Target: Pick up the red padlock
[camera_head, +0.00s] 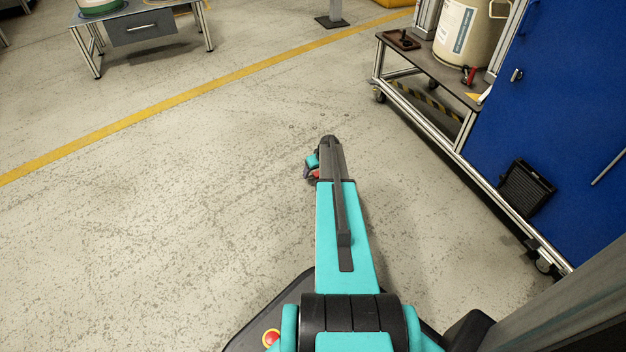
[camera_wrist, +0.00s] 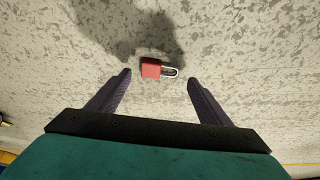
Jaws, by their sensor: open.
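The red padlock (camera_wrist: 152,68) lies on the speckled concrete floor in the wrist view, its red body on the left and its silver shackle pointing right. My gripper (camera_wrist: 159,78) is open, with its two dark fingers spread on either side of the padlock's position in the picture. The padlock appears beyond the fingertips, and nothing is between the fingers. In the head view my arm hides most of the gripper. A small red patch shows beside the arm's end there, but I cannot tell whether it is the padlock.
A wheeled cart (camera_head: 440,73) with a large beige drum (camera_head: 470,35) stands at the upper right, beside a blue panel (camera_head: 560,110). A workbench (camera_head: 140,28) with a drawer stands at the upper left. The floor (camera_head: 150,230) left of my arm is clear.

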